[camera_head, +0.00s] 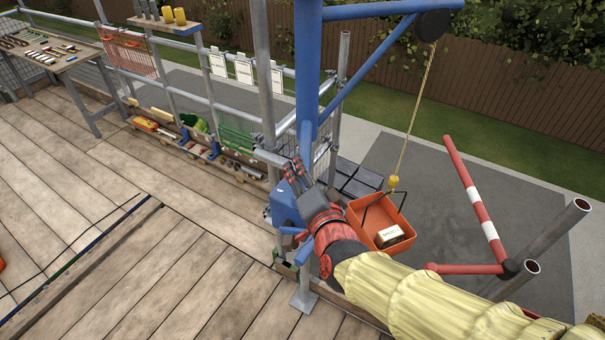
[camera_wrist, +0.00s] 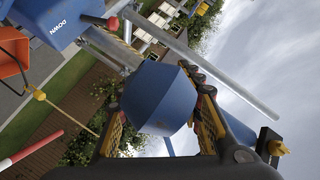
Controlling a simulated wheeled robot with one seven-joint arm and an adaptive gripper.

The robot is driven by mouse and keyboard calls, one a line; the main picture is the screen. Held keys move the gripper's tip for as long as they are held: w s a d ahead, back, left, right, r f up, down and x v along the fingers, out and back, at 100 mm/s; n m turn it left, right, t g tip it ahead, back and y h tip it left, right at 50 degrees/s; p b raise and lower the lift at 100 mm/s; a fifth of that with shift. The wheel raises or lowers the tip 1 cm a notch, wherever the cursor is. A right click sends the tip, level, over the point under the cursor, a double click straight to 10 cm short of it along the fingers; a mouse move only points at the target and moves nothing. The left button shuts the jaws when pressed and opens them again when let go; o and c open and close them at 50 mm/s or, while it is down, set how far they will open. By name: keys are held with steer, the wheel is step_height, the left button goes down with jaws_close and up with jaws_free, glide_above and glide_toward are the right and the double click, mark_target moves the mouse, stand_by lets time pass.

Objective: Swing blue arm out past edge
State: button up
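The blue hoist arm (camera_head: 385,10) reaches right from the top of the blue mast (camera_head: 307,70), with a brace below it and a dark pulley (camera_head: 433,25) at its tip. A yellow rope (camera_head: 418,100) hangs from the pulley to an orange tub (camera_head: 378,222) holding a small package (camera_head: 391,236). My gripper (camera_head: 300,172) is at the lower mast. In the wrist view, my gripper's striped fingers (camera_wrist: 160,118) stand on both sides of a blue part (camera_wrist: 162,90), close to it. Whether they press on it is unclear.
A red-and-white pole (camera_head: 472,195) and grey tubes (camera_head: 545,240) stand right of the tub. Paving lies below.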

steer(key=shift+o, duration=0.4)
steer(key=shift+s+r, duration=0.1)
steer(key=shift+s, duration=0.05)
steer(key=shift+s+r, duration=0.1)
steer(key=shift+s, duration=0.25)
steer(key=v, duration=1.1)
steer(key=shift+d, duration=0.15)
steer(key=shift+c, duration=1.1)
